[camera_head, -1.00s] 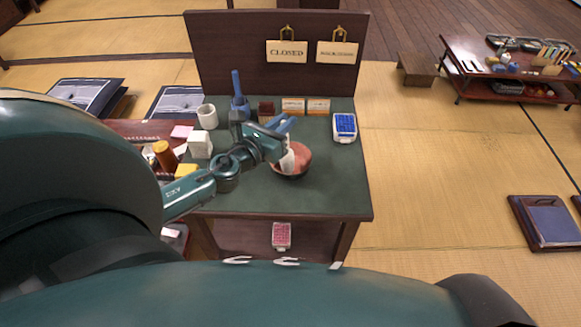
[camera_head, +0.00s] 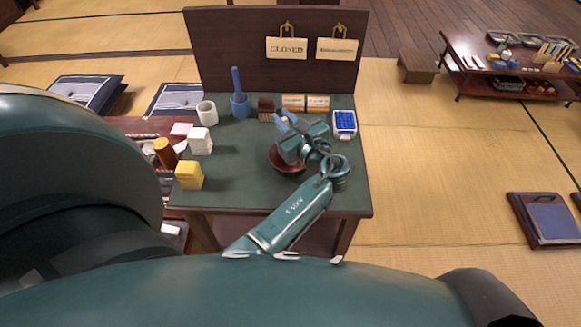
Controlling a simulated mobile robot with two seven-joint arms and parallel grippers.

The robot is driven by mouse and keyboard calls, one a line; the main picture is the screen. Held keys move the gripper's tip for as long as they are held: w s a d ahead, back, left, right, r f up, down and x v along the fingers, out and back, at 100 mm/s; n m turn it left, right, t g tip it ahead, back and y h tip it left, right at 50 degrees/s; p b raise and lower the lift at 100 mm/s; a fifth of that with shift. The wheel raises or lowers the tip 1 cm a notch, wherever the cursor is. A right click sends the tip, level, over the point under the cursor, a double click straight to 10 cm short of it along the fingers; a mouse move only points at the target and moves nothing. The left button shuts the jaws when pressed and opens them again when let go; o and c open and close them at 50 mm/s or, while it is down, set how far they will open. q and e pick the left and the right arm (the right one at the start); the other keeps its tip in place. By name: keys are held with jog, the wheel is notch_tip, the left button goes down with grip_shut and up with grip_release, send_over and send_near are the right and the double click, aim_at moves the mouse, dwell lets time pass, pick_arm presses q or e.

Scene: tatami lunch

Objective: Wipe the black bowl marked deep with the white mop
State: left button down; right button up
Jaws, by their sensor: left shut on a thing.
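The bowl (camera_head: 287,171) stands on the dark green table top (camera_head: 235,190), dark outside and reddish inside. My arm and gripper cover its right and upper parts, and no marking on it can be read. My left gripper (camera_head: 286,124) is above the bowl and closed on the white mop. The mop's white part is hidden behind the gripper now; the earlier frame shows it down in the bowl. Whether it touches the bowl now cannot be seen. My right gripper is not in view.
A blue cup with an upright stick (camera_head: 240,105), a white cup (camera_head: 207,113) and small boxes stand along the back and left. A yellow block (camera_head: 189,175) is at front left. A blue-and-white device (camera_head: 344,124) is at right. A dark panel (camera_head: 230,50) rises behind.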

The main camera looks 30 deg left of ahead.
pick_arm(q)
jog(key=shift+s+g, duration=0.1)
jog(key=shift+g, duration=0.2)
